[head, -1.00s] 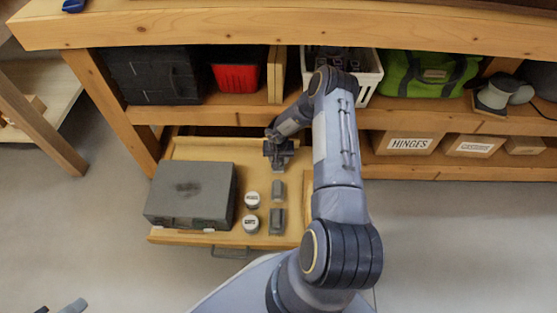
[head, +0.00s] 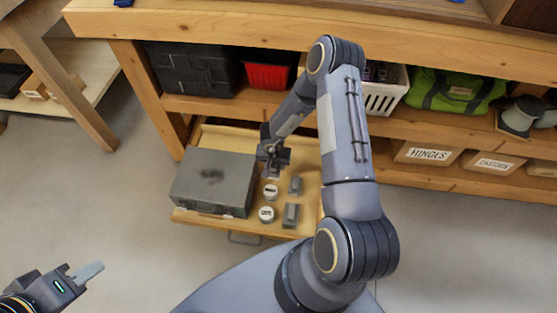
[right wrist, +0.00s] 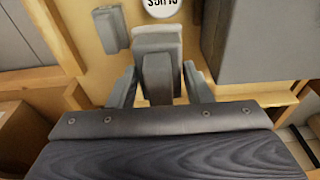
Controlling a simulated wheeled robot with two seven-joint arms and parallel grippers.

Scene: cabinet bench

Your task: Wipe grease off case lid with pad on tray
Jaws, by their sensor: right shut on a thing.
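The grey case (head: 196,190) lies closed on the left of the pulled-out wooden tray (head: 188,216). A dark grease smudge (head: 212,176) marks the middle of its lid. My right gripper (head: 273,163) is over the tray, just right of the case's far right corner. In the right wrist view its fingers (right wrist: 158,88) are shut on a grey pad (right wrist: 157,42); the case (right wrist: 262,45) shows on the right there. The pad is largely hidden in the head view. My left gripper (head: 90,272) is at the lower left, away from the tray; its finger gap is unclear.
Two white-lidded jars (head: 270,191) (head: 266,214) and two grey blocks (head: 295,185) (head: 290,215) stand on the tray right of the case. The bench shelf above (head: 220,105) holds black and red bins, a white crate and a green bag. Floor at left is clear.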

